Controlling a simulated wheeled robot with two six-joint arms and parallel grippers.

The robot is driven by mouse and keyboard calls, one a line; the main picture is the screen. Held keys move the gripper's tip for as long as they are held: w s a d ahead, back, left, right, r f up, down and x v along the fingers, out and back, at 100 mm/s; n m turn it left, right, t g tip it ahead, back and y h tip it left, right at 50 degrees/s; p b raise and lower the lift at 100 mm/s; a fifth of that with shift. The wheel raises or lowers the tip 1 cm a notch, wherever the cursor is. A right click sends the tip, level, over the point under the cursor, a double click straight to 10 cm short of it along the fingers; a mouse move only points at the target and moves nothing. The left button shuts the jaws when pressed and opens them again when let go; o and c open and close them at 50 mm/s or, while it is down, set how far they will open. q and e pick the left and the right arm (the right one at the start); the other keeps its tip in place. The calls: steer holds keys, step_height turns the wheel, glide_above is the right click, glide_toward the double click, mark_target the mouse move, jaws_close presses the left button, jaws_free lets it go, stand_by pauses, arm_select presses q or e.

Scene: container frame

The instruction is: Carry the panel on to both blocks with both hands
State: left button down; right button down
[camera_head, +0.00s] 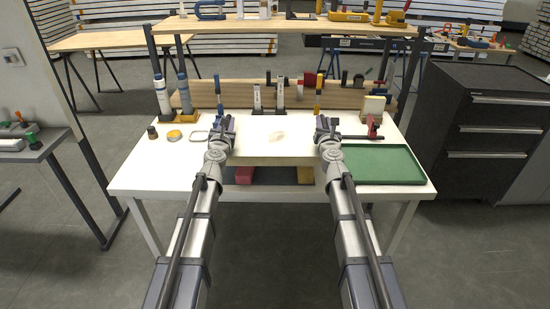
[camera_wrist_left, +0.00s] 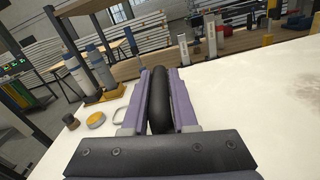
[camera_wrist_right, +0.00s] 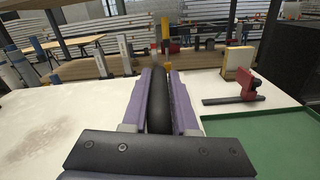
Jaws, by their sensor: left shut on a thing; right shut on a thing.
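The pale panel (camera_head: 275,152) spans level between my two arms, its front edge facing me and a brownish smudge on its top. My left gripper (camera_head: 224,124) is shut on a black handle (camera_wrist_left: 160,100) at the panel's left side. My right gripper (camera_head: 325,124) is shut on a matching black handle (camera_wrist_right: 158,100) at the right side. A red block (camera_head: 244,175) and a yellow block (camera_head: 304,174) show below the panel's front edge, left and right. The panel hides their upper and rear parts, so I cannot tell whether it touches them.
A green tray (camera_head: 382,165) lies close right of my right gripper, with a red clamp (camera_head: 374,127) behind it. A shelf (camera_head: 285,27) on posts crosses above the table's back, where tools and bottles stand.

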arm_select(q)
steer(key=shift+d+f, duration=0.15)
steer(key=shift+d, duration=0.05)
arm_select(e)
steer(key=shift+a+f, duration=0.1)
